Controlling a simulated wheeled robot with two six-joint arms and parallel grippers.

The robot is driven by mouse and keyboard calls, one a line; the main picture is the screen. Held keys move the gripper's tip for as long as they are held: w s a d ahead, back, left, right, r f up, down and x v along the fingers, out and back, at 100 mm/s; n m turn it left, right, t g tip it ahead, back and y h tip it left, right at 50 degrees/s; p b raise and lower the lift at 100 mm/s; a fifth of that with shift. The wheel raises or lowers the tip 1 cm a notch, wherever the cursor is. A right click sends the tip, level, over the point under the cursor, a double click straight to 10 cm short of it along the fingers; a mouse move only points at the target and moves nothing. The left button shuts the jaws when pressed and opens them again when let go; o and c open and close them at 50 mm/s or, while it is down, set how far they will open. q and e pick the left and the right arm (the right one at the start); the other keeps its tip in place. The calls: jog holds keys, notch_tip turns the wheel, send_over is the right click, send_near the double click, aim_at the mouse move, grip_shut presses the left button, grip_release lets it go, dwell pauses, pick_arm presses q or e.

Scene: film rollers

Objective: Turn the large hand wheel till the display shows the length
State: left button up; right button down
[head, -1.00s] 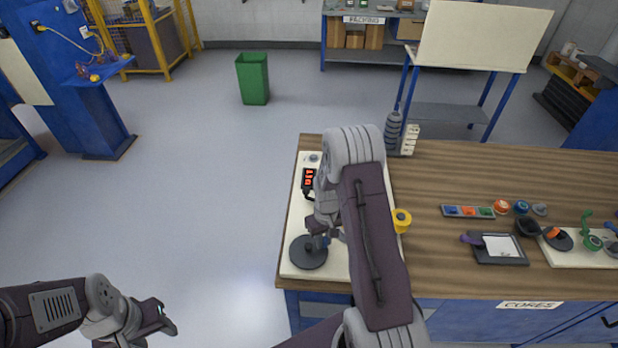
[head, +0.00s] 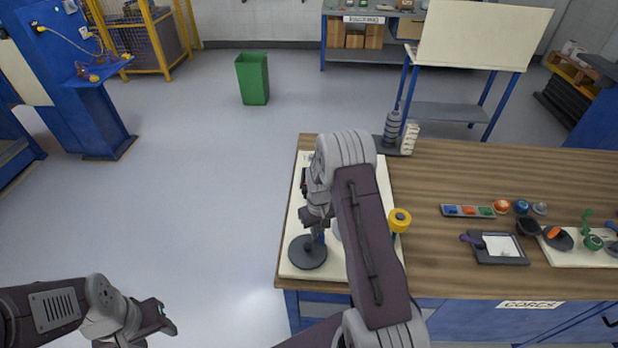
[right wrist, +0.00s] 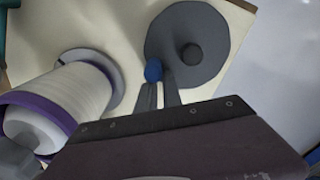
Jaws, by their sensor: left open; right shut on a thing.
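The large hand wheel (head: 306,256) is a dark grey disc lying flat on a cream board at the table's left end. In the right wrist view the wheel (right wrist: 205,32) shows its round hub and, near its edge, a blue knob (right wrist: 153,71). My right gripper (right wrist: 155,88) is shut on the blue knob; in the head view, the gripper (head: 317,232) is over the wheel's upper right part. The display (head: 304,180) is almost fully hidden by my right arm, and its digits cannot be read. My left gripper (head: 168,317) is open and empty, off the table at the lower left.
A yellow piece (head: 399,220) is at the board's right edge. A tray of coloured parts (head: 468,211) and a framed pad (head: 500,248) lie further right. Bare tabletop lies between.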

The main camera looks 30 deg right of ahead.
jog(key=shift+w+a, duration=0.25)
jog(key=shift+a, duration=0.05)
jog(key=shift+w+a, duration=0.1)
jog(key=shift+a, duration=0.1)
jog(key=shift+w+d, duration=0.1)
jog(key=shift+w, duration=0.4)
pick_arm(q)
jog(key=shift+w+a+f, duration=0.1)
jog(key=shift+a+f, duration=0.15)
pick_arm(e)
jog(key=shift+w+a, duration=0.25)
jog(key=shift+w, duration=0.25)
jog(key=shift+w+a, duration=0.1)
jog(key=shift+w, duration=0.35)
jog(key=shift+w+a+b, duration=0.2)
jog(key=shift+w+b, duration=0.1)
jog(key=shift+w, duration=0.3)
pick_arm(q)
jog(key=shift+f, duration=0.15)
